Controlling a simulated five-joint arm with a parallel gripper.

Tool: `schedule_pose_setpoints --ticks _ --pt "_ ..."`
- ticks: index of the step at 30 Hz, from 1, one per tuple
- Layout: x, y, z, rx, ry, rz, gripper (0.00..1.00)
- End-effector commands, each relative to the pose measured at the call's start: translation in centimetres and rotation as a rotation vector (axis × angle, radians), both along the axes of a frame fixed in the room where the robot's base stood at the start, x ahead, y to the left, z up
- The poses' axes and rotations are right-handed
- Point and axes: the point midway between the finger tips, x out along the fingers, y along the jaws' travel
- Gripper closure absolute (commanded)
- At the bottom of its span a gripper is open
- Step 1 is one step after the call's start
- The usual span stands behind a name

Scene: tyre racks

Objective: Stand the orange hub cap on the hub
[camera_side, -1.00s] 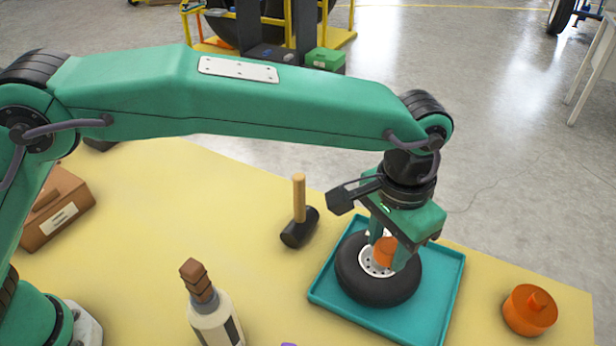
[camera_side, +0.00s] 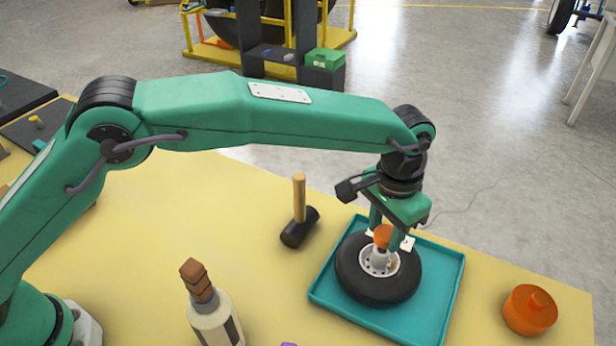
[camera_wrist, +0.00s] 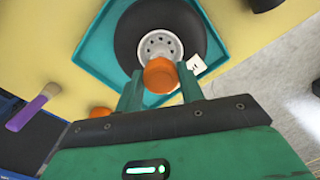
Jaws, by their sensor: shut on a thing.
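The orange hub cap (camera_side: 382,234) is between the fingers of my gripper (camera_side: 387,238), which is shut on it. In the side view the cap shows just above the pale hub (camera_side: 368,265) of the black tyre (camera_side: 359,288). In the wrist view my gripper (camera_wrist: 161,88) has the cap (camera_wrist: 160,74) between its fingers, and the cap overlaps the near edge of the hub (camera_wrist: 160,44). The fingers hide part of the cap. The tyre lies flat in a teal tray (camera_side: 448,285).
A mallet (camera_side: 299,215) stands left of the tray. A bottle (camera_side: 212,315) is at the front. A purple-handled brush (camera_wrist: 30,112) shows in the wrist view. The yellow table between mallet and bottle is clear.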

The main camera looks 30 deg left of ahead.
Motion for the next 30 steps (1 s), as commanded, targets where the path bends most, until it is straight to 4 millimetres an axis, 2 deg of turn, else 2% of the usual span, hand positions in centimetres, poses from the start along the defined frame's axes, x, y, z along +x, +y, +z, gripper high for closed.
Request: schedule_pose_setpoints --ticks 6,20,21,24,30 --pt "0.0 0.0 -2.3 0.001 0.001 0.000 0.84" --pt "0.0 0.0 -2.9 0.001 0.001 0.000 0.84" --pt "0.0 0.0 -2.9 0.000 0.000 0.000 0.60" --pt "0.0 0.0 -2.9 0.000 0.000 0.000 0.41" --pt "0.0 0.0 -2.9 0.000 0.000 0.000 0.41"
